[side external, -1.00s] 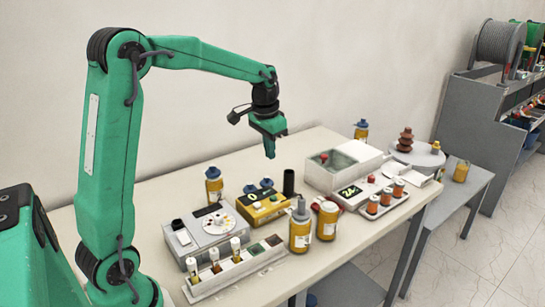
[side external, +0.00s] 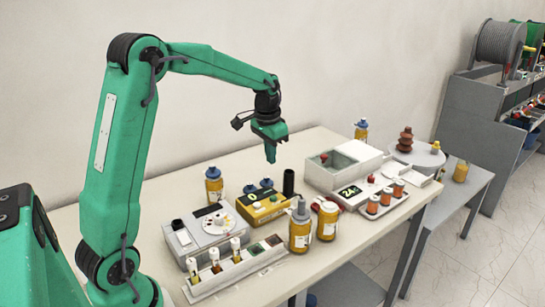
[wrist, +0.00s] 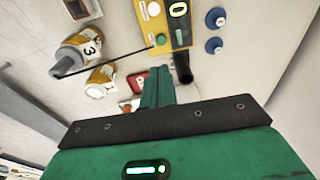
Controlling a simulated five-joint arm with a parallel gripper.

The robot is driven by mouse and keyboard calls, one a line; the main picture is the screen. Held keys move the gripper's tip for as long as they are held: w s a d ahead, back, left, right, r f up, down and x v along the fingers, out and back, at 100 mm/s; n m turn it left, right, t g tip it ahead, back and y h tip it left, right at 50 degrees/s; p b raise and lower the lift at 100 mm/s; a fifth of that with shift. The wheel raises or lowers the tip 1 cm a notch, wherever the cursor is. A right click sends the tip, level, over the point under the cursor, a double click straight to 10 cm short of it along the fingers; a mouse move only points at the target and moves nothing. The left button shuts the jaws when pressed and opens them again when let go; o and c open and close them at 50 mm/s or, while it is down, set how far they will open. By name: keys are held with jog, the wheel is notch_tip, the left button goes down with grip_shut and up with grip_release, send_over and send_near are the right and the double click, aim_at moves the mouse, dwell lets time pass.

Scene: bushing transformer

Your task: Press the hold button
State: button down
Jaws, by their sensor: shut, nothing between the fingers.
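A yellow box (side external: 268,210) with a lit "0" display stands mid-table in the side view. In the wrist view the yellow box (wrist: 163,22) shows at the top, with a green button (wrist: 161,39) and a pale round button (wrist: 154,8). A grey unit (side external: 352,192) with a "24" display and a red button (side external: 371,178) stands to the right. No label reading "hold" is legible on any button. My gripper (side external: 271,160) is shut and empty, pointing down above the table behind the yellow box. In the wrist view my gripper (wrist: 157,68) touches nothing.
A black cylinder (side external: 289,183) stands between the yellow box and the "24" unit. Blue-capped bottles (wrist: 215,18) are beside the box. Two yellow bottles (side external: 300,230) stand at the front edge. A vial rack (side external: 225,272) and a grey meter (side external: 200,228) are left.

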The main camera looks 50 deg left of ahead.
aim_at(272, 198)
jog(key=f, duration=0.8)
jog(key=w+f, duration=0.1)
jog(key=f, duration=0.3)
jog(key=shift+w+a+f, duration=0.1)
jog(key=shift+a+f, duration=0.15)
jog(key=shift+f, duration=0.15)
jog(key=shift+f, duration=1.15)
jog(key=shift+r, duration=0.15)
notch_tip(272, 198, up, 15)
jog(key=shift+s+d, duration=0.2)
jog(key=shift+s, duration=0.25)
